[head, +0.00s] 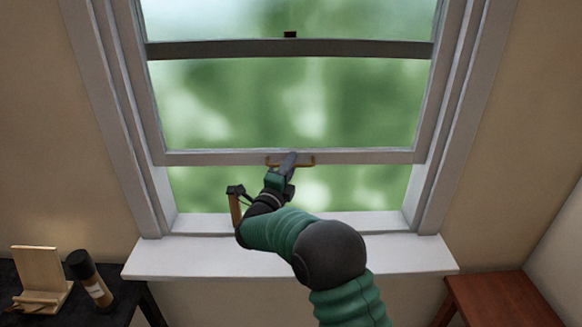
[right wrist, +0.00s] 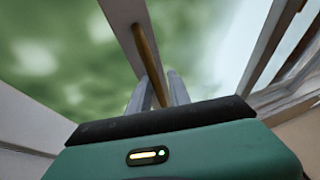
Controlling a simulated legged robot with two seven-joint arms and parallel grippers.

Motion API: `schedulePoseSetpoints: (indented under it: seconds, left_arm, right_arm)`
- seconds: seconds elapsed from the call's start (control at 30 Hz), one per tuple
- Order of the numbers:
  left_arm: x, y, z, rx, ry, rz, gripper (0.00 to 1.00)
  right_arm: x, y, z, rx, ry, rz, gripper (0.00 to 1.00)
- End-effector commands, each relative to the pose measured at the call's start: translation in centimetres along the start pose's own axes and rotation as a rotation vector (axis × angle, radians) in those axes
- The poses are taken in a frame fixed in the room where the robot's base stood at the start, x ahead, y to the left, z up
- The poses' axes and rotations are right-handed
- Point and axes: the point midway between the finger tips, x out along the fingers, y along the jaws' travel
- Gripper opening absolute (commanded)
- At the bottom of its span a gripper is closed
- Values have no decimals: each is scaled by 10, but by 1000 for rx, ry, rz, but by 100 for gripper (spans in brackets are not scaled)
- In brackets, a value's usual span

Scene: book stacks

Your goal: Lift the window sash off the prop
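The white window sash (head: 210,157) is raised, with an open gap between its bottom rail and the sill. A brass handle (head: 306,161) runs along the rail; it also shows in the right wrist view (right wrist: 146,50). My right gripper (head: 290,158) is at the handle's middle. In the right wrist view its two fingers (right wrist: 160,92) are close together with the handle between them. A short wooden stick (head: 235,210), seemingly the prop, stands upright left of my right wrist. Its top shows below the rail, partly behind a black part. My left gripper is not in view.
The white sill (head: 400,256) is wide and mostly clear. At the lower left, a dark table (head: 122,300) bears a wooden stand (head: 40,270) and a dark bottle (head: 92,280). A reddish wooden table (head: 500,300) is at the lower right.

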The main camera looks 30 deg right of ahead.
Motion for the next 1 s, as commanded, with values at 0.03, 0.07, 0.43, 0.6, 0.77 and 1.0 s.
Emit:
schedulePoseSetpoints:
  seconds: [0.03, 0.07, 0.43, 0.6, 0.77, 1.0]
  left_arm:
    - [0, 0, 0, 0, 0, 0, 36]
    - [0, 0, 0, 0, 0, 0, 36]
    - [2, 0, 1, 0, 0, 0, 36]
    - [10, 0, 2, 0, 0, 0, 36]
    - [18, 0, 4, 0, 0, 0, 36]
    - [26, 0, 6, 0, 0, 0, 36]
  right_arm:
    - [0, 1, 0, -1, 0, 1, 32]
    - [0, 1, 0, -1, 0, 1, 32]
    - [-8, 3, 0, -2, -1, 4, 32]
    - [-47, 5, 1, -2, -4, 5, 32]
    - [-96, 5, 1, -2, -5, 5, 32]
    - [-153, 4, 2, -2, -2, 3, 32]
